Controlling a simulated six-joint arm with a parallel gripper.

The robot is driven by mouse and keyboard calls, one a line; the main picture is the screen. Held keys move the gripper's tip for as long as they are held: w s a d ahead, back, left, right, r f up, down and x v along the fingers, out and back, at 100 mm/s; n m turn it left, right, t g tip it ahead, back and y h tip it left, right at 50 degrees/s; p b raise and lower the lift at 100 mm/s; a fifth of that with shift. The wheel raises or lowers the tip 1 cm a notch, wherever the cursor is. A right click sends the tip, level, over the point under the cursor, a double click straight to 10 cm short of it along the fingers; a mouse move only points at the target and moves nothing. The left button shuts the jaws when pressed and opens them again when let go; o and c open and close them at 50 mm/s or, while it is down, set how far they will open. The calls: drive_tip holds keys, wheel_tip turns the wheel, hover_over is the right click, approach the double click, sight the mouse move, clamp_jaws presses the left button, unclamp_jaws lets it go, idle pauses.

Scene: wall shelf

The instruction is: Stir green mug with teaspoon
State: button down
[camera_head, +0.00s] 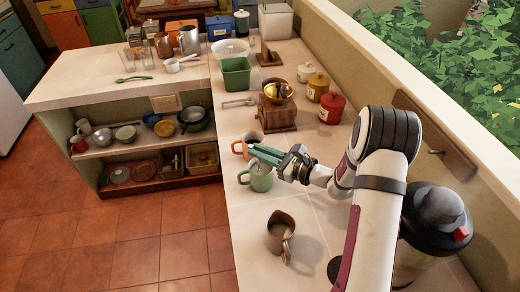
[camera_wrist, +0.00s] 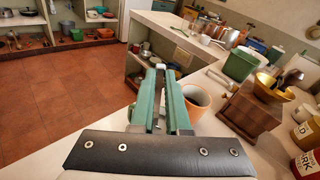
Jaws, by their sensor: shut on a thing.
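The green mug (camera_head: 260,183) stands upright on the counter in the head view, with its handle to the left. My gripper (camera_head: 257,154) has teal fingers and is right above the mug's rim, reaching in from the right. It is shut on the teaspoon, of which only a small pale bit (camera_head: 257,168) shows below the fingers, at the mug's opening. The spoon's lower end is hidden, so I cannot tell how deep it sits.
An orange mug (camera_head: 240,147) stands just behind the green mug. A brown pitcher (camera_head: 280,237) stands in front. A coffee grinder (camera_head: 278,115), a metal utensil (camera_head: 240,102) and a green box (camera_head: 236,78) are farther back. Red and yellow canisters line the wall. Counter between mug and pitcher is clear.

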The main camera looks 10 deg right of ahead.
drive_tip(key=shift+d, duration=0.2)
drive_tip(key=shift+a+r, duration=0.2)
drive_tip(key=shift+r, duration=0.75)
drive_tip(key=shift+a+r, duration=0.2)
drive_tip(key=shift+r, duration=0.7)
drive_tip(key=shift+a+r, duration=0.2)
drive_tip(key=shift+r, duration=0.75)
wheel_tip(320, 180, up, 5)
